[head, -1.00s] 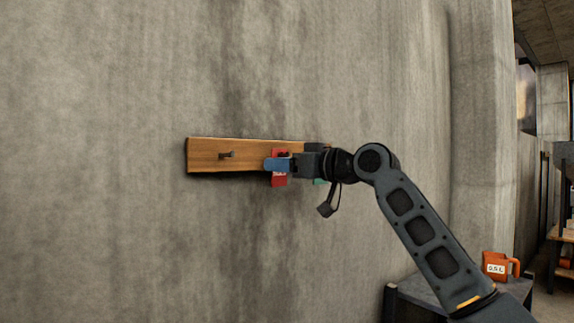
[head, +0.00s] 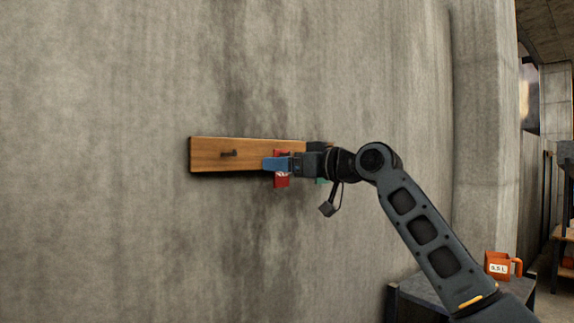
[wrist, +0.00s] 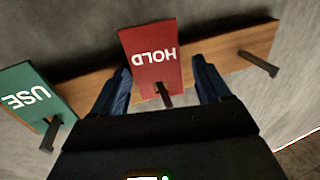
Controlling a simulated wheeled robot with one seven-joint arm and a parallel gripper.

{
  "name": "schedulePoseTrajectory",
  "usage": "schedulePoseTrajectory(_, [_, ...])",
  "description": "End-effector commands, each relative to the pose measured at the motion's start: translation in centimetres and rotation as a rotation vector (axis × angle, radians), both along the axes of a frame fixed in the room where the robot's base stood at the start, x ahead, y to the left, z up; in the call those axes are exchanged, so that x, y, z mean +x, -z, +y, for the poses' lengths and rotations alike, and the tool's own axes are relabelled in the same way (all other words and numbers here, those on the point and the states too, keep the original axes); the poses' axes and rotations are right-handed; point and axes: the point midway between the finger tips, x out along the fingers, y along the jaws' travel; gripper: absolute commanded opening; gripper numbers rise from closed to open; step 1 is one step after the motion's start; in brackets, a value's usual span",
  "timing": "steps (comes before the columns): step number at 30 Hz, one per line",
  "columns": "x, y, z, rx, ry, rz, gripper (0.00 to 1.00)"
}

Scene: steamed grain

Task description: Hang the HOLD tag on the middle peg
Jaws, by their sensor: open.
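The red HOLD tag (wrist: 150,58) shows in the wrist view with its lettering upside down, against the wooden board (wrist: 230,47). My gripper (wrist: 163,88) is open, with one blue finger on each side of the tag and peg and a gap on both sides. In the head view the tag (head: 281,181) is partly behind the blue finger of my gripper (head: 276,164).
A green USE tag (wrist: 38,92) hangs on the peg on one side, close to a finger. The peg on the other side (wrist: 258,63) is bare; it is the left peg (head: 229,153) in the head view.

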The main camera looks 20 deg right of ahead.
Motion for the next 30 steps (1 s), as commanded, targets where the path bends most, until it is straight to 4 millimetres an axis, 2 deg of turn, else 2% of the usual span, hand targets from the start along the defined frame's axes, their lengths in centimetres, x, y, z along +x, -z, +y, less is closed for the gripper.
schedulePoseTrajectory(7, [-0.7, 0.0, -0.8, 0.002, 0.006, -0.003, 0.84])
schedulePoseTrajectory(15, [-4.4, 0.2, -3.0, 0.001, 0.004, -0.002, 0.84])
schedulePoseTrajectory(21, [-6.2, 0.0, -4.0, 0.001, 0.000, -0.002, 0.84])
schedulePoseTrajectory(26, [-6.6, 0.0, -4.3, 0.001, 0.000, 0.000, 0.84])
schedulePoseTrajectory(30, [-6.6, 1.6, -4.0, 0.028, 0.008, 0.004, 0.84])
